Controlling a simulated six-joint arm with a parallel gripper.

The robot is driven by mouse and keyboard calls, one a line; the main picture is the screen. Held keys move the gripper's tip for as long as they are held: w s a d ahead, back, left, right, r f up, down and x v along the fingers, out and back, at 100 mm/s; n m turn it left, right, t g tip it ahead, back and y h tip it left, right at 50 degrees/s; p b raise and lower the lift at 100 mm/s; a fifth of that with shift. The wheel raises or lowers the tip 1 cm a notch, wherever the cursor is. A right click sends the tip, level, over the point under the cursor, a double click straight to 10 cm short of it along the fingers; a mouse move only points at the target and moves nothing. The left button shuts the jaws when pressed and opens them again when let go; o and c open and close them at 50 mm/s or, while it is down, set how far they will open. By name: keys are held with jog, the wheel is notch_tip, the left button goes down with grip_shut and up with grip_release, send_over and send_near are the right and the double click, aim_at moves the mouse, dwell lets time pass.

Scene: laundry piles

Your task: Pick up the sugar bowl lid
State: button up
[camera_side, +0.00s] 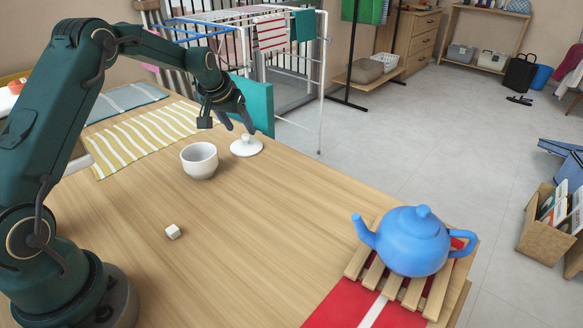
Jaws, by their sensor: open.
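The sugar bowl lid (246,148) is a white disc with a small raised knob. It lies on the wooden table, near the table's far edge. The white sugar bowl (199,162) stands upright and uncovered just left of the lid. My gripper (238,124) points down above the lid, with its fingers apart. The fingertips are close to the knob; I cannot tell whether they touch it.
A white sugar cube (173,232) lies on the table (250,235). A blue teapot (413,240) stands on a wooden slatted trivet (362,262) at the right corner. A yellow striped cloth (140,138) lies at the left.

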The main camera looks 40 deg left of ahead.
aim_at(244, 136)
jog(key=shift+x, duration=2.45)
jog(key=shift+a, duration=0.1)
grip_shut()
